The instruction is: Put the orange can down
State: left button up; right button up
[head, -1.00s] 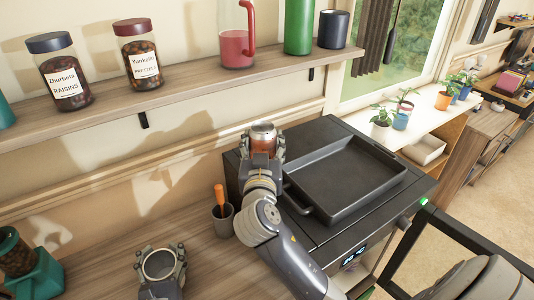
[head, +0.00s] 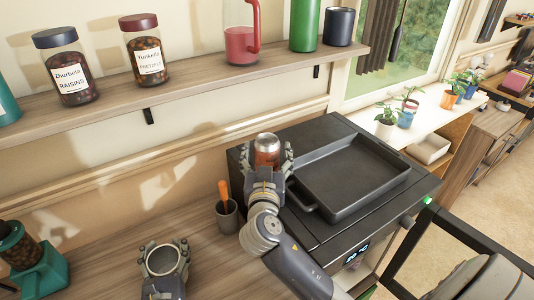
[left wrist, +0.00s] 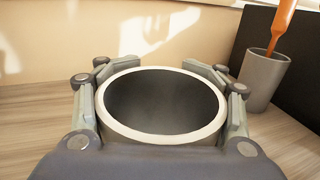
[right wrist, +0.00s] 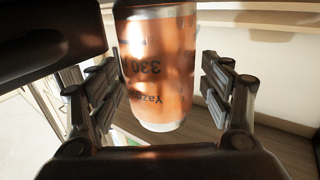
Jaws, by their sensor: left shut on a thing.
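The orange can (head: 267,152) is upright at the left rear of the black oven top (head: 330,128); whether its base touches is hidden. My right gripper (head: 268,162) is around it with fingers spread. In the right wrist view the can (right wrist: 158,75) stands between the fingers (right wrist: 160,95), with a gap on each side. My left gripper (head: 163,262) is shut on a grey cup with a pale rim (left wrist: 165,135), at the front of the wooden counter. The cup's inside looks dark and empty.
A black tray (head: 350,205) lies on the oven, right of the can. A grey pot (head: 227,216) with an orange-handled tool stands left of the oven. A shelf (head: 200,88) with jars and bottles runs above. The counter between the pot and the teal grinder (head: 40,270) is mostly clear.

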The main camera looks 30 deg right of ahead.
jog(key=shift+r, duration=0.2)
jog(key=v, duration=1.1)
jog(key=shift+o, duration=0.4)
jog(key=shift+s+a+r, duration=0.1)
jog(key=shift+s+a, duration=0.1)
jog(key=shift+s, duration=0.1)
jog(key=x, duration=1.3)
jog(key=shift+r, duration=0.15)
jog(key=shift+s+r, duration=0.1)
jog(key=c, duration=1.6)
jog(key=shift+o, duration=0.2)
notch_tip(320, 180, up, 10)
